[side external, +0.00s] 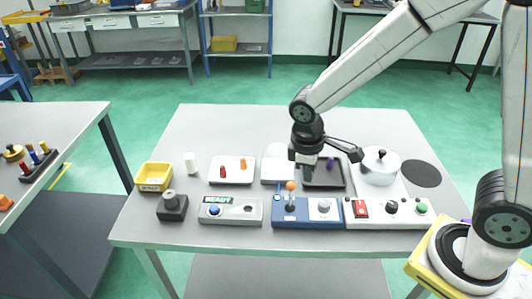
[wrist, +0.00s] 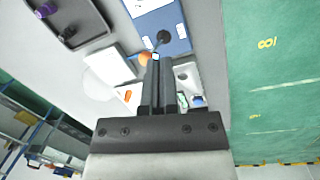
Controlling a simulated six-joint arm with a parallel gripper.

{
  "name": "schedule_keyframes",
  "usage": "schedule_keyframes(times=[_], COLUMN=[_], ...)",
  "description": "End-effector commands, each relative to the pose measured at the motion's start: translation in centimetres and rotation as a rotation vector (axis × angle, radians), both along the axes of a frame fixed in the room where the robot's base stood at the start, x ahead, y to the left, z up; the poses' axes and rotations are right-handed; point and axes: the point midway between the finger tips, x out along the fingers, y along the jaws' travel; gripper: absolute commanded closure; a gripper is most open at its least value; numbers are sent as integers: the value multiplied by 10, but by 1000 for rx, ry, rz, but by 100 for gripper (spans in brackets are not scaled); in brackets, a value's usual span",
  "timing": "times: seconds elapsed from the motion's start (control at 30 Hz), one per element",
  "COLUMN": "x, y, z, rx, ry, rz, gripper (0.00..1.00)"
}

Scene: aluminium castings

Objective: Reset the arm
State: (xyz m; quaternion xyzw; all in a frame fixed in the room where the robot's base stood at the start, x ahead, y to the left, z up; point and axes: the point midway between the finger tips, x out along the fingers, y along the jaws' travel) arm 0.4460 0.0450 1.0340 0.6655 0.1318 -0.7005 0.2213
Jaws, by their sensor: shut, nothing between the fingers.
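The orange ball (side external: 290,186) of the joystick stands just below and in front of the gripper in the side view. In the wrist view the orange ball (wrist: 144,58) shows beside the fingertips. I cannot tell the exact gap between them.
A dark tray (side external: 332,175) with a purple piece and a silver pot (side external: 380,165) stand right of my gripper. A white tray (side external: 232,170) with orange and red pieces, a white bottle (side external: 190,162) and a yellow bin (side external: 154,177) stand left. The table's back (side external: 230,125) is clear.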

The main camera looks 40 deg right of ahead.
Motion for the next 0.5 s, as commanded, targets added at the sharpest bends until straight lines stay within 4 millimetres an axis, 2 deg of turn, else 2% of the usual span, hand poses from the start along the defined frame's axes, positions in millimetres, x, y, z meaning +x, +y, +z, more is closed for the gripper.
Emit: schedule_keyframes(times=[0.1, 0.3, 0.5], x=[-19, -43, -54], y=[-17, -37, -45], z=[1, 0, 0], rx=[71, 153, 185], ry=[-87, -212, -273], rz=[-161, -381, -483], gripper=[100, 100, 100])
